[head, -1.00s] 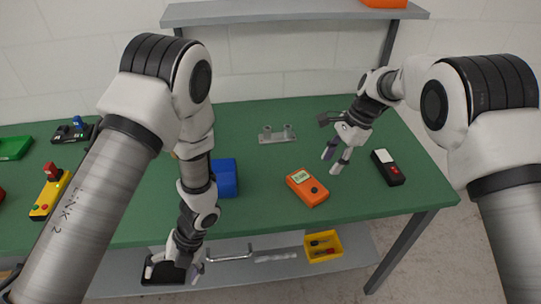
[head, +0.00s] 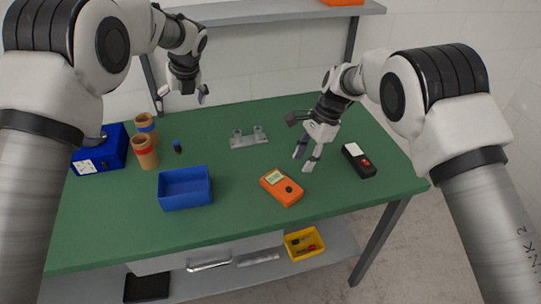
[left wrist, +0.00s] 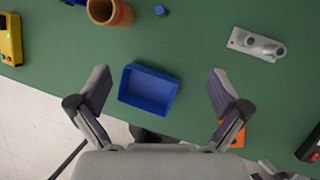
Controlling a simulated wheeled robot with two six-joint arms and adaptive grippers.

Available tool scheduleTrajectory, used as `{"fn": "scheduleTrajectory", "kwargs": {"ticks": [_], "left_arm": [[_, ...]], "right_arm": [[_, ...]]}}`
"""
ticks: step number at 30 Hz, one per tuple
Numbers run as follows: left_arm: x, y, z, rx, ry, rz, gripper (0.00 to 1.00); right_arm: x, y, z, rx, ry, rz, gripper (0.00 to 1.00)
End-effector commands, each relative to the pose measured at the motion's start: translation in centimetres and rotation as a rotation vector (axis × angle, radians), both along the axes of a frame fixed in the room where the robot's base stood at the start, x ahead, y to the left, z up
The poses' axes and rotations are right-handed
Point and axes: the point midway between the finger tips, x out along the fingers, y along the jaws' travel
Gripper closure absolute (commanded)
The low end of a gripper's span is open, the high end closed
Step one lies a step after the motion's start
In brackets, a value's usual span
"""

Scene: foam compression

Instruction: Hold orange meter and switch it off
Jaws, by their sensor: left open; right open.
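The orange meter (head: 281,187) lies on the green table (head: 240,215), right of the blue tray. It has a pale greenish screen and a dark round knob. Its switch position is too small to read. My right gripper (head: 304,162) is open and empty just behind and right of the meter, fingers pointing down, apart from it. My left gripper (head: 182,98) is open and empty, raised toward the back. In the left wrist view its spread fingers frame the blue tray, and part of the orange meter (left wrist: 238,137) shows beside the right finger.
A blue tray (head: 185,190) stands left of the meter; a black-and-red device (head: 358,160) lies right of it. A grey metal bracket (head: 249,137) is behind. Brown cylinders (head: 145,152) and a blue box (head: 100,153) stand left. A yellow bin (head: 304,244) sits on the lower shelf.

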Motion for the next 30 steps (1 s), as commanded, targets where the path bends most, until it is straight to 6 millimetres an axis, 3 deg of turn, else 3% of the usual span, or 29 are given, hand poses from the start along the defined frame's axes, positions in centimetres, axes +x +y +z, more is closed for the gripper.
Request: {"fn": "scheduleTrajectory", "kwargs": {"ticks": [1, 6, 9, 12, 17, 30], "left_arm": [[0.0, -3.0, -2.1, -0.038, 0.017, 0.027, 0.00], [-1.2, -13.2, -8.5, -0.196, 0.085, 0.142, 0.00], [-2.4, -18.2, -11.3, -0.273, 0.131, 0.196, 0.00], [-3.6, -21.6, -13.1, -0.325, 0.167, 0.235, 0.00], [-4.4, -23.7, -14.5, -0.358, 0.192, 0.259, 0.00], [-4.4, -23.7, -21.3, -0.358, 0.193, 0.258, 0.00]], "right_arm": [[0.0, 0.0, 0.0, 0.000, 0.000, 0.000, 0.58], [0.0, 0.0, 0.0, 0.000, 0.000, 0.000, 0.58], [0.0, 0.0, 0.0, 0.000, 0.000, 0.000, 0.58], [0.0, 0.0, 0.0, 0.000, 0.000, 0.000, 0.58], [0.0, 0.0, 0.0, 0.000, 0.000, 0.000, 0.58], [0.0, 0.0, 0.0, 0.000, 0.000, 0.000, 0.58]]}}
